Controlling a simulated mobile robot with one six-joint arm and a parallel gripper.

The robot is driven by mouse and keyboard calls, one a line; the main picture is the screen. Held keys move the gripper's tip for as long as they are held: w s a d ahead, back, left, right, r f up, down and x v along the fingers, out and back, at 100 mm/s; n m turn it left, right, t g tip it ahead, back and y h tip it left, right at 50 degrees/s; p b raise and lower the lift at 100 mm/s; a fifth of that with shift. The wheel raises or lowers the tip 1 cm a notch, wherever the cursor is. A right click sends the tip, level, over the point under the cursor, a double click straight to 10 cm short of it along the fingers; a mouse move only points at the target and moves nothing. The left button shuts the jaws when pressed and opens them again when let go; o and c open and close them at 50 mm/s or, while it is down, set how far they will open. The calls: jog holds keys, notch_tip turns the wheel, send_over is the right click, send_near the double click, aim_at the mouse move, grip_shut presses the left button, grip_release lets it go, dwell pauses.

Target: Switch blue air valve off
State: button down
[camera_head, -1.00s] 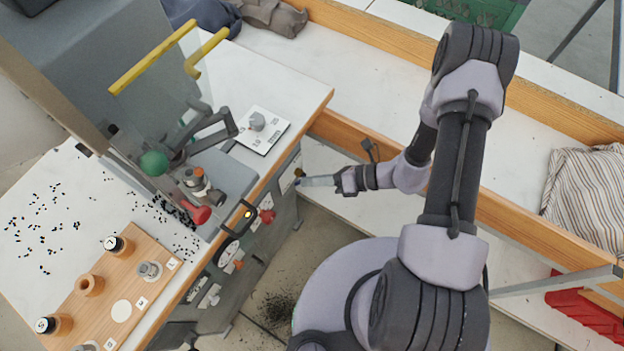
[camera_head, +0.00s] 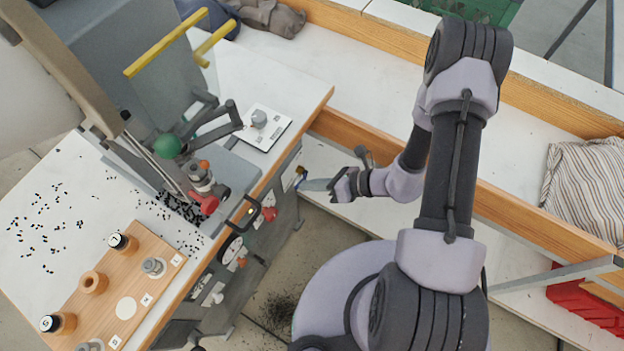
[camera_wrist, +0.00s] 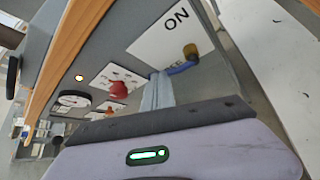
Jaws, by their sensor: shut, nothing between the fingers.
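The blue air valve shows in the wrist view as a short blue lever (camera_wrist: 181,68) with a brass-coloured fitting (camera_wrist: 191,50) at one end. It sits on a white label plate (camera_wrist: 150,42) reading "ON" beyond the lever; other lettering beside the lever is partly hidden. In the head view the lever (camera_head: 299,176) is a small blue spot on the bench's side panel. My gripper (camera_head: 304,184) is shut and empty, its tips close beside the lever. In the wrist view the fingers (camera_wrist: 158,92) reach the lever's near end; I cannot tell whether they touch it.
A red knob (camera_wrist: 118,89), a lit yellow lamp (camera_wrist: 79,77) and a gauge (camera_wrist: 74,99) are on the same panel. The wooden bench edge (camera_wrist: 72,45) runs above it. The press with a green ball (camera_head: 168,146) stands on the bench. A second bench (camera_head: 385,62) lies behind my arm.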

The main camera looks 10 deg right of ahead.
jog(key=shift+s+a+f+b, duration=0.2)
jog(key=shift+s+f+b, duration=0.05)
jog(key=shift+f, duration=0.25)
jog(key=shift+s+a+f+b, duration=0.15)
jog(key=shift+s+f+b, duration=0.1)
jog(key=shift+f, duration=0.35)
dwell(0.3)
